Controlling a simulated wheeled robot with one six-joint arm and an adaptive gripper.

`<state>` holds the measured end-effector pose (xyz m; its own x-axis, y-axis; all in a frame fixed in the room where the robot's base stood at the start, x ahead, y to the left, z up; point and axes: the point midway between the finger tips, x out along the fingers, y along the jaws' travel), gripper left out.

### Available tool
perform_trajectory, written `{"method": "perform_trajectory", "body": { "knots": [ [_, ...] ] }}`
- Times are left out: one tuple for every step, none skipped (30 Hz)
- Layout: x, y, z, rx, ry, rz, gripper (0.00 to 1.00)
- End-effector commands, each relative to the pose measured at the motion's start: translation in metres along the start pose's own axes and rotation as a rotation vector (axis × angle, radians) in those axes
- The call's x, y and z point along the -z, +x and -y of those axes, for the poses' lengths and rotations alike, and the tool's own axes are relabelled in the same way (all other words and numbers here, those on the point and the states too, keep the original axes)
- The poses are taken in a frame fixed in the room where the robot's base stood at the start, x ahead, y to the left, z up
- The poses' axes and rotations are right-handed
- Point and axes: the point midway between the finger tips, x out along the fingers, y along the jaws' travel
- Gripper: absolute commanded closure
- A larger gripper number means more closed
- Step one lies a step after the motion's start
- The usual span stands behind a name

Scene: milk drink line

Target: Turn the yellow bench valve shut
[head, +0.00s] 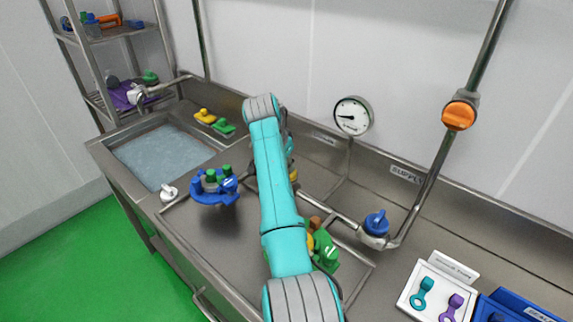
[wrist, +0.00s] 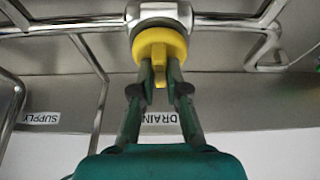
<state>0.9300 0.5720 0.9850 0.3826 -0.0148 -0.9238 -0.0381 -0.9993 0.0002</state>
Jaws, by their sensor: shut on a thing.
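The yellow bench valve (wrist: 160,42) sits on a silver pipe fitting at the top middle of the wrist view, near the DRAIN label. My gripper (wrist: 160,72) is shut on its handle. The yellow fin shows between the two fingertips and points down in the picture. In the head view my arm covers most of the valve, and only a small yellow part (head: 294,175) shows beside the arm. The gripper's fingers are hidden there.
A blue-handled valve (head: 376,223) stands on the bench pipe and an orange valve (head: 459,115) on the upright pipe. A gauge (head: 352,115) is behind. A blue holder with green-topped items (head: 213,190) and a green object (head: 325,251) flank my arm. A water-filled sink (head: 163,155) lies left.

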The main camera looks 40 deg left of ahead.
Motion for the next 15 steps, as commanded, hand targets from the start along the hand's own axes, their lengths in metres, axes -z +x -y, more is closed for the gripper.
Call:
{"method": "perform_trajectory", "body": {
  "knots": [
    [0.0001,-0.0003,0.0003,-0.005,0.014,0.0,1.0],
    [0.0,-0.0002,0.0003,-0.008,0.021,0.0,1.0],
    [0.0,0.0,0.0003,-0.012,0.028,0.0,1.0],
    [-0.0001,0.0001,0.0002,-0.014,0.034,0.001,1.0],
    [-0.0002,0.0002,0.0002,-0.016,0.039,0.001,1.0],
    [-0.0002,0.0003,0.0002,-0.018,0.044,0.001,1.0],
    [-0.0002,0.0004,0.0002,-0.02,0.046,0.001,1.0],
    [-0.0002,0.0004,0.0002,-0.021,0.048,0.001,1.0],
    [-0.0002,0.0004,0.0002,-0.021,0.05,0.0,1.0],
    [-0.0002,0.0004,0.0001,-0.022,0.051,0.0,1.0],
    [-0.0002,0.0004,0.0001,-0.022,0.052,0.0,1.0],
    [-0.0002,0.0004,0.0001,-0.022,0.053,0.001,1.0],
    [-0.0002,0.0004,0.0001,-0.022,0.053,0.001,1.0],
    [-0.0003,0.0004,0.0001,-0.022,0.053,0.001,1.0],
    [-0.0003,0.0004,0.0001,-0.022,0.053,0.001,1.0]
  ]
}}
